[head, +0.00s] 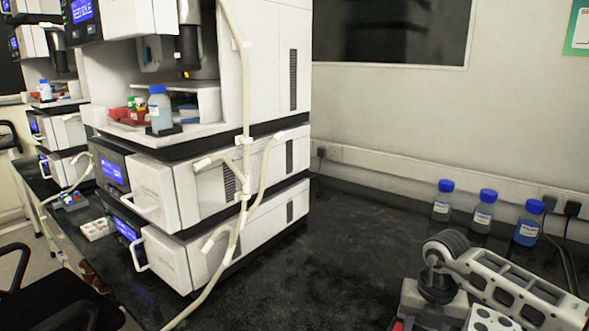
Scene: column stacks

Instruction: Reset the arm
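My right arm shows in the lower right corner of the head view as grey links with a dark round joint. I see no gripper fingers on the part that shows. My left arm and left gripper are not in view. The task names no object besides the arm.
A tall white instrument stack (225,190) stands on the black bench (340,235), with pale tubes down its front corner. Three blue-capped bottles, the nearest one (527,225) with blue liquid, stand by the back wall near my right arm. The bench middle is clear. A dark chair (60,300) is at lower left.

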